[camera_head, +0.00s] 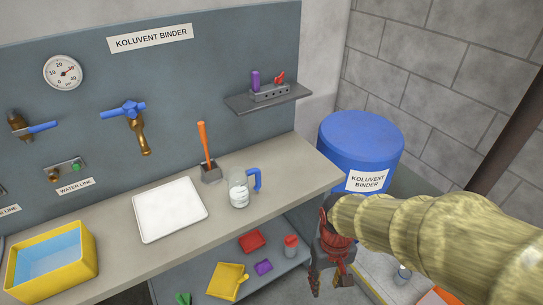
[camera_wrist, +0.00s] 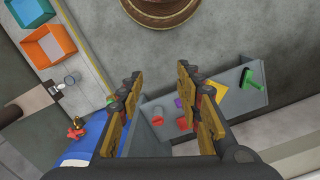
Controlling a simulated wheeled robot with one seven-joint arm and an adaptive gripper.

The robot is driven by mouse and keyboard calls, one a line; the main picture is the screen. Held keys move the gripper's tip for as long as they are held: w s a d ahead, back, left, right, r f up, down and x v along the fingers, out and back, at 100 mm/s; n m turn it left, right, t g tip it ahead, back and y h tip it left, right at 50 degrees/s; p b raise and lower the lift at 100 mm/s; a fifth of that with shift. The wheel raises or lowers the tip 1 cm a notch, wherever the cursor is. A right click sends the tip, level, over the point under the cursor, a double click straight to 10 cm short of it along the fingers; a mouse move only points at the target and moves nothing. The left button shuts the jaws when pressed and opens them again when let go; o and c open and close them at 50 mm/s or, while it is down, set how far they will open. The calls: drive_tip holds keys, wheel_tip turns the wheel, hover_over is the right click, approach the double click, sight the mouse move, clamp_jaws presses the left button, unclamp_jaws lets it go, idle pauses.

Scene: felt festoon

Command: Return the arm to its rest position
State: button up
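My arm (camera_head: 440,230), in a yellowish sleeve, reaches in from the lower right of the head view. My gripper (camera_head: 330,281) hangs at its end, pointing down, to the right of the bench and in front of the blue drum. In the wrist view my gripper (camera_wrist: 164,88) has its two fingers wide apart with nothing held between them. It is open and empty. The lower shelf shows beyond the fingers, apart from them.
The bench (camera_head: 105,228) carries a yellow tub (camera_head: 84,272), white tray (camera_head: 170,210), orange-handled brush (camera_head: 204,145) and jug (camera_head: 239,190). The lower shelf (camera_head: 205,270) holds several small items. A blue drum (camera_head: 360,140) stands behind my gripper. Orange (camera_wrist: 48,46) and teal (camera_wrist: 31,10) bins stand left.

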drive_tip(key=s+d+r+t, duration=0.1)
drive_tip(key=r+t, duration=0.1)
drive_tip(key=r, duration=0.4)
drive_tip(key=s+d+r+m+t, duration=0.1)
drive_tip(key=d+r+t, duration=0.1)
drive_tip(key=r, duration=0.5)
drive_tip(key=s+d+r+m+t+p, duration=0.1)
drive_tip(key=s+r+t, duration=0.1)
drive_tip(key=r, duration=0.4)
drive_tip(key=shift+d+r+t, duration=0.3)
drive_tip(key=shift+d+r, duration=0.05)
drive_tip(key=shift+d, duration=0.05)
